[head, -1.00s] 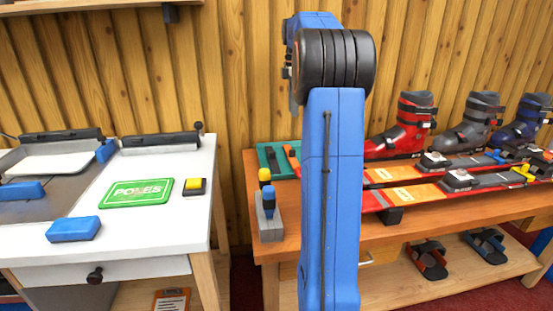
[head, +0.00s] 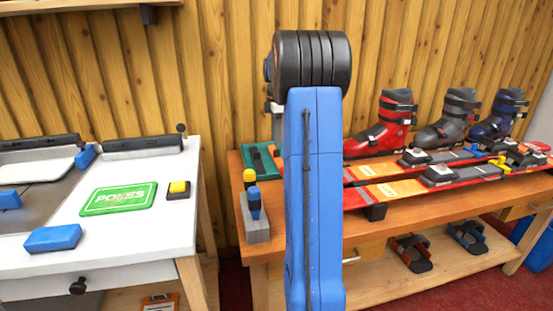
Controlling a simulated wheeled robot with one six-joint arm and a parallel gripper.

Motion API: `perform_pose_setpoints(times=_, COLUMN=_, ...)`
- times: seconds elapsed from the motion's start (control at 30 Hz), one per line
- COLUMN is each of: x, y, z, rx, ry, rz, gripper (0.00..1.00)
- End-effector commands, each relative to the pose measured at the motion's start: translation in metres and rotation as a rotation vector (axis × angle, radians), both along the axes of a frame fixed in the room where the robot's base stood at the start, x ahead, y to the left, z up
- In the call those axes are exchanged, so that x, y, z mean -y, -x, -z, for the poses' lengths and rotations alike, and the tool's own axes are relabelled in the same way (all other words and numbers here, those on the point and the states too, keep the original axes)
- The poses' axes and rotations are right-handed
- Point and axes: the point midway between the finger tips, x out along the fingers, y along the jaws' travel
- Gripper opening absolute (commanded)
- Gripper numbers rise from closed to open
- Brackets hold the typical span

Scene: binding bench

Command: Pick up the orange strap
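A green tray (head: 247,162) lies at the left end of the wooden bench, with a dark strip in it. A small sliver of orange (head: 279,153), likely the orange strap, shows at the tray's right side. The rest of it is hidden behind my blue arm. My arm stands upright in the middle of the head view and bends away from me at the top. A narrow grey part of it hangs down over the tray. My gripper is hidden behind the arm, so its fingers and any hold are not visible.
A grey block with yellow- and blue-handled tools (head: 257,226) stands at the bench's front left. Skis (head: 391,191) and several boots (head: 384,125) fill the right. A white table (head: 140,229) with a green POLES card (head: 119,198) stands left, with a gap between.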

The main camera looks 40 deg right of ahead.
Motion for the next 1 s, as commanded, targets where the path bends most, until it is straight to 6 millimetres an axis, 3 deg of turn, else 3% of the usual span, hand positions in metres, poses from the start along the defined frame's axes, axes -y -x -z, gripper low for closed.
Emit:
perform_pose_setpoints(times=0.33, x=-0.003, y=0.005, z=0.042, rx=-0.003, ry=-0.002, rz=0.000, gripper=0.31)
perform_pose_setpoints(times=0.67, x=-0.002, y=0.005, z=0.050, rx=-0.001, ry=-0.001, rz=0.000, gripper=0.31)
perform_pose_setpoints(times=0.7, x=-0.002, y=0.005, z=0.050, rx=-0.001, ry=-0.001, rz=0.000, gripper=0.29)
perform_pose_setpoints(times=0.83, x=-0.002, y=0.005, z=0.050, rx=-0.001, ry=-0.001, rz=0.000, gripper=0.00)
perform_pose_setpoints(times=1.0, x=-0.002, y=0.005, z=0.050, rx=-0.001, ry=-0.001, rz=0.000, gripper=0.00)
